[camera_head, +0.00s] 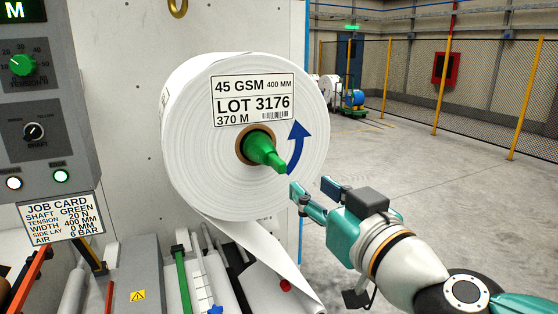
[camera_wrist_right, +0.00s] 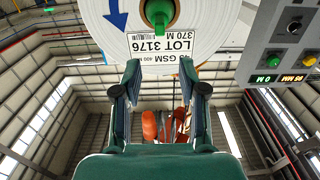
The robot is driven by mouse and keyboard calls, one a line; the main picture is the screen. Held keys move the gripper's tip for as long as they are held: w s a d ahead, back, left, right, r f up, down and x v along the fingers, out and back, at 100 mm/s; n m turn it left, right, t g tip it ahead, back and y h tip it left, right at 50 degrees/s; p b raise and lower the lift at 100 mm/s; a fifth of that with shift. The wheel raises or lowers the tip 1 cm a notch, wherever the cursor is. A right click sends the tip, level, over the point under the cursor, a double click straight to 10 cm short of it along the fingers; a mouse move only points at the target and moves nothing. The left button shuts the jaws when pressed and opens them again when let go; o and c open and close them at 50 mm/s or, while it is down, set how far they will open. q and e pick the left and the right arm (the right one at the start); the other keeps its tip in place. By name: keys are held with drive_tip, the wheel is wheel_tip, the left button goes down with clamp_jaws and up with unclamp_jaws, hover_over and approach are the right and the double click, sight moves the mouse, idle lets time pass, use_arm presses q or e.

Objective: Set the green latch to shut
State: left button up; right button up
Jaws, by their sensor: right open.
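A green part (camera_head: 264,152), which looks like the green latch, sticks out of the brown core of a large white paper roll (camera_head: 190,130). Its tip slants down and right, near the tail of a blue curved arrow (camera_head: 299,145) that points up. In the right wrist view the green part (camera_wrist_right: 158,12) shows at the top edge, partly cut off. My right gripper (camera_head: 312,188) is open and empty, below and right of the green part and apart from it. Its two fingers also show in the right wrist view (camera_wrist_right: 160,85). My left gripper is not in view.
A control panel (camera_head: 40,100) with knobs and lamps stands at the left, with a job card (camera_head: 60,219) below it. Paper web (camera_head: 262,250) runs down from the roll to rollers. The floor (camera_head: 420,165) at the right is clear up to a mesh fence.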

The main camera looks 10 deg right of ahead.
sight(283, 165)
drive_tip(key=b+x, duration=0.1)
drive_tip(key=x, duration=1.3)
drive_tip(key=shift+f, duration=0.1)
clamp_jaws()
